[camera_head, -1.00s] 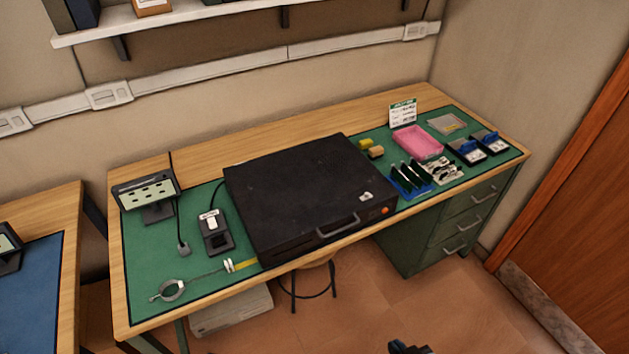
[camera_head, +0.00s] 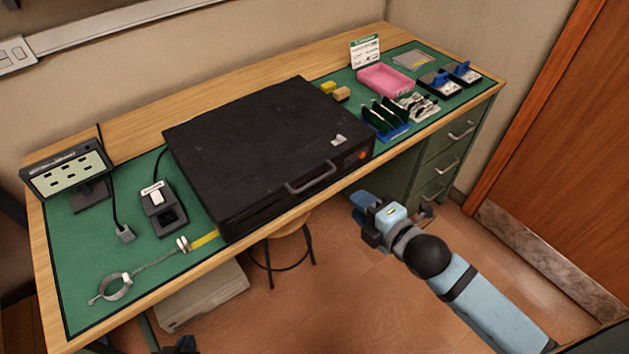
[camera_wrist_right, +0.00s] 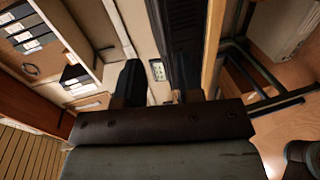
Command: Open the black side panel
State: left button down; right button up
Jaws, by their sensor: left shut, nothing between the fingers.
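A black computer case (camera_head: 260,140) lies flat on the green mat, its broad black panel facing up and lying flat. A grey handle (camera_head: 311,179) sits on its front edge, with an orange button (camera_head: 362,155) to the right. My right gripper (camera_head: 362,217) is in front of the bench, right of and below the handle, apart from the case. The right wrist view shows its two dark fingers (camera_wrist_right: 158,88) apart with nothing held. My left gripper (camera_head: 178,345) just shows at the bottom edge, shut and empty, its fingers mostly cut off.
Left of the case are a display stand (camera_head: 68,175), a small black device (camera_head: 162,208) and a wrist strap (camera_head: 115,288). On the right are a pink tray (camera_head: 386,79), a blue card rack (camera_head: 385,120) and a sign (camera_head: 366,50). A stool (camera_head: 280,237) stands under the bench.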

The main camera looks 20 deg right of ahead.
aim_at(322, 176)
jog(key=x, duration=1.3)
jog(key=shift+w, duration=0.15)
grip_shut()
